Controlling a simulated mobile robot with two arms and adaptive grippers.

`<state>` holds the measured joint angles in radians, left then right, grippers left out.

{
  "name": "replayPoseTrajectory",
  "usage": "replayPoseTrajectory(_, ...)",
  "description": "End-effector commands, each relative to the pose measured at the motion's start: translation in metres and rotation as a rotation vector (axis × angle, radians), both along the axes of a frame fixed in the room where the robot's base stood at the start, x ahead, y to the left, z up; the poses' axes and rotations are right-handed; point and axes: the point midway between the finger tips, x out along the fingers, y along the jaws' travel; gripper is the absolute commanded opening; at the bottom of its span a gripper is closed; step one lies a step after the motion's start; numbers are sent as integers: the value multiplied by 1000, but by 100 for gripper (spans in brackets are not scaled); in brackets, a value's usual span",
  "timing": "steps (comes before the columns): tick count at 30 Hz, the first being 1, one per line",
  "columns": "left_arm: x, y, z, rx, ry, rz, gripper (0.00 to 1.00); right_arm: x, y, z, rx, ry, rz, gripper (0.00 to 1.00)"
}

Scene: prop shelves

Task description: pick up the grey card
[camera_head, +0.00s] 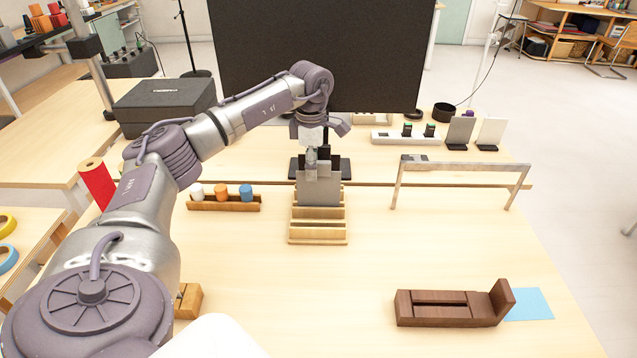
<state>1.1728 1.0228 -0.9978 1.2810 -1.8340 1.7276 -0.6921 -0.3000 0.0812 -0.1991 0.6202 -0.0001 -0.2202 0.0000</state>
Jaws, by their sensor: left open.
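The grey card (320,196) stands upright in a slot of the stepped wooden rack (318,234) in the middle of the table. My left gripper (317,167) points down right at the card's upper part and covers some of it. Its fingers are small here and look open around or in front of the card's top edge. I cannot tell whether they touch it. My right gripper is not in view.
A wooden holder (223,206) with white, orange and blue pieces stands left of the rack. A metal frame (460,167) stands at right. A dark wooden block piece (450,309) lies front right beside a blue sheet (528,304). A black monitor (320,60) rises behind.

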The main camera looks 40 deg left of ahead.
Motion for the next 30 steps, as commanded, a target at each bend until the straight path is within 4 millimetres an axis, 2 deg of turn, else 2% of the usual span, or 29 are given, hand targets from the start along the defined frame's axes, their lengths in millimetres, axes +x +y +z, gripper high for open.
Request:
replayPoseTrajectory(4,0,0,-13,-1,-1,0,46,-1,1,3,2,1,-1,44)
replayPoseTrajectory(11,1,0,-15,0,-1,0,46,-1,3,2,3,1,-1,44)
replayPoseTrajectory(18,1,0,-15,0,-1,0,8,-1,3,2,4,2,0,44)
replayPoseTrajectory(20,1,0,-15,0,-1,0,0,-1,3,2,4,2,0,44)
replayPoseTrajectory(30,1,0,-14,-1,-2,0,0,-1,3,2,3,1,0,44)
